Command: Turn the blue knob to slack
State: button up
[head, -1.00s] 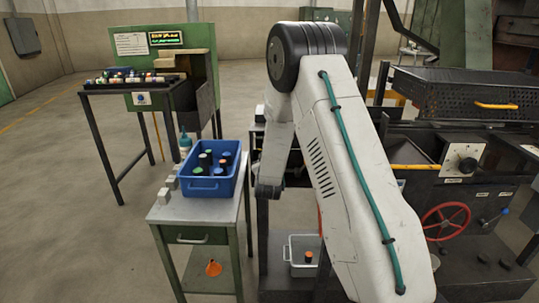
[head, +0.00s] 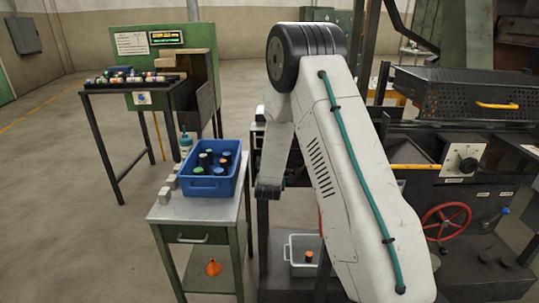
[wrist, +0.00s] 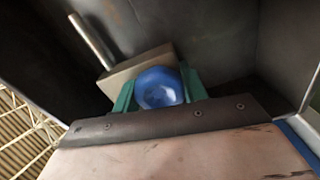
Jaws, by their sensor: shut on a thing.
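In the wrist view, a round blue knob (wrist: 160,88) sits between the two green fingers of my gripper (wrist: 158,90). The fingers are shut on its sides. A pale grey block with a thin rod lies just behind the knob, inside dark panels. In the head view my arm hides the gripper and the held knob. A small blue knob-like end (head: 504,211) shows at the right side of the dark furnace front; I cannot tell whether it is the same knob.
A blue tub (head: 190,187) of several capped cylinders stands on a green-framed bench (head: 207,212). A red handwheel (head: 446,222) and a dial panel (head: 463,158) are on the furnace front. The floor at left is open.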

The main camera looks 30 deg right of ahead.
jog(key=shift+n, duration=0.9)
jog(key=o, duration=1)
jog(key=shift+c, duration=0.2)
jog(key=shift+s+a, duration=0.1)
jog(key=shift+s, duration=0.05)
jog(key=v, duration=0.7)
jog(key=shift+s+a, duration=0.15)
jog(key=shift+s, duration=0.1)
